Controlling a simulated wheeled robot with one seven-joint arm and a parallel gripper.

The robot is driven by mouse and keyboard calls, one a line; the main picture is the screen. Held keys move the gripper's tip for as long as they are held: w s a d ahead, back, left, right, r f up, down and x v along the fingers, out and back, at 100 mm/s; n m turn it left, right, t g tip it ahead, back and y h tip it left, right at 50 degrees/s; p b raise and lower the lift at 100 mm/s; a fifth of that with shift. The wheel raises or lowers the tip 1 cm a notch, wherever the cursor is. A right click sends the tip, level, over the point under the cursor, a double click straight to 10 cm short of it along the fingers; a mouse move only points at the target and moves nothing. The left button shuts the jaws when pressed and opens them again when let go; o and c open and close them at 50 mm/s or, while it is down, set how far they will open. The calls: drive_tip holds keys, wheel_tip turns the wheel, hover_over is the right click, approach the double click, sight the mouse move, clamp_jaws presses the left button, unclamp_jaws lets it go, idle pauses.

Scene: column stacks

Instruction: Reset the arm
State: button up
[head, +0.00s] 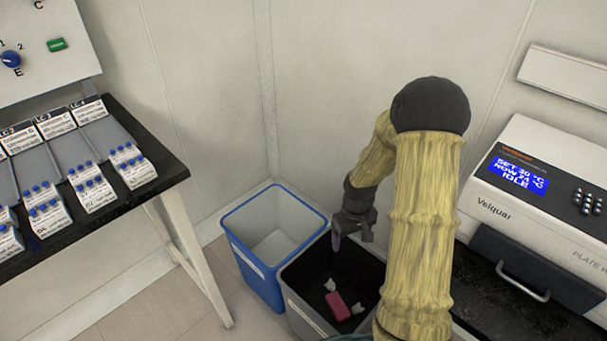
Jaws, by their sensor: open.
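My arm, in a yellowish sleeve with a black elbow, rises at the right of the middle in the head view and bends down to my gripper (352,238). My gripper is dark and points down over the dark-lined grey bin (300,299). Its jaws are open and I see nothing between them. Below it, inside that bin, lie a pinkish-red block (338,306) and small whitish pieces (330,285).
A blue bin (256,266) stands left of the grey bin. A black-topped bench (158,163) with racks of blue-capped items is at left. A Velquar instrument (545,190) sits on a dark counter at right. Walls close off the back.

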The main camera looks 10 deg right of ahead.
drive_tip(key=s+a+r+m+t, duration=0.25)
drive_tip(key=s+a+r, duration=0.65)
drive_tip(key=s+r, duration=0.45)
wheel_tip(320, 180, up, 29)
drive_tip(key=w+p, duration=0.1)
drive_tip(key=p, duration=2.6)
drive_tip(key=shift+a, duration=0.25)
drive_tip(key=shift+w+f, duration=0.1)
